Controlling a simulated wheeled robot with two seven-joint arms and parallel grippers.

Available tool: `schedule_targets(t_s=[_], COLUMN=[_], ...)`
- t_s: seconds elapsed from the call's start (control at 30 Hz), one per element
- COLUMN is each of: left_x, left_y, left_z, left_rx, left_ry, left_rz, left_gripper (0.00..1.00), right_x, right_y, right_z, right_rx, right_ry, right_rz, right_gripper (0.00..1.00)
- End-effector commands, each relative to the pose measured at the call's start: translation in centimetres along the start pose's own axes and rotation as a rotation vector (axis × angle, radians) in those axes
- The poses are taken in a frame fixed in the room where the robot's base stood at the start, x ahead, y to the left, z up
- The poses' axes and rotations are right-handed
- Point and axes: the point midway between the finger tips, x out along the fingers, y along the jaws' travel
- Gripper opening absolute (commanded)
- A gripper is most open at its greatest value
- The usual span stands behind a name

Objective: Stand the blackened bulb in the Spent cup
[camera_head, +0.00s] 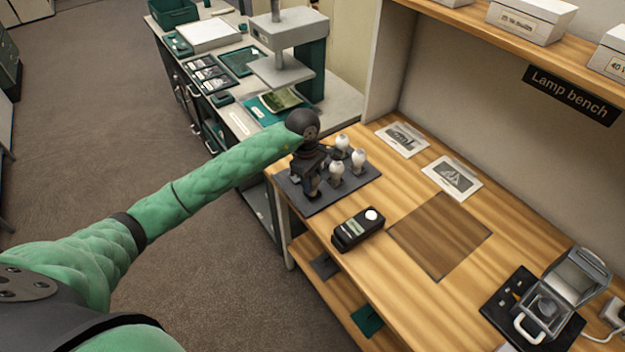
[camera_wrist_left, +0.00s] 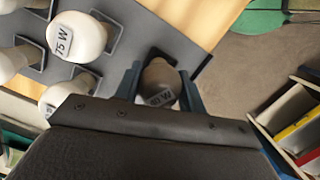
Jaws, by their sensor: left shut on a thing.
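In the head view my left gripper (camera_head: 312,180) points down at the near left part of a dark grey rack (camera_head: 343,193) on the lamp bench. The gripper is shut on the bulb, at or just above the rack; I cannot tell if the bulb still touches it. The gripper mostly hides the bulb in the head view. I cannot make out a cup marked Spent. My right gripper is out of view.
Several white bulbs, one marked 75 W (camera_wrist_left: 76,36), stand in the rack beside the gripper. A black meter (camera_head: 357,230) with a white dome, two picture cards (camera_head: 452,178) and a black device with an open lid (camera_head: 548,303) are on the bench. A darker square (camera_head: 440,235) is bare.

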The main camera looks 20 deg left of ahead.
Motion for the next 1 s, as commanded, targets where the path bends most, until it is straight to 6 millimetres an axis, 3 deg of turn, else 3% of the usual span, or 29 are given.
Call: schedule_targets(t_s=[0.47,0.5,0.53,1.0], left_x=[0.8,0.8,0.8,-0.2], left_y=[0.0,0.0,0.0,0.0], left_z=[-0.1,-0.1,-0.1,-0.1], left_rx=[0.0,0.0,0.0,0.001], left_ry=[0.0,0.0,0.0,0.001], left_rz=[-0.001,0.0,0.0,0.001], left_gripper=[0.18,0.42,0.48,0.49], right_x=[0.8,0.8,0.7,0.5], right_y=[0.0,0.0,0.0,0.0], right_z=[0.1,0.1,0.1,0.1], right_rx=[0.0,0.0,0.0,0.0], right_ry=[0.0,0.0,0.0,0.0], right_rz=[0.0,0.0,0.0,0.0], right_gripper=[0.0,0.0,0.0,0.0])
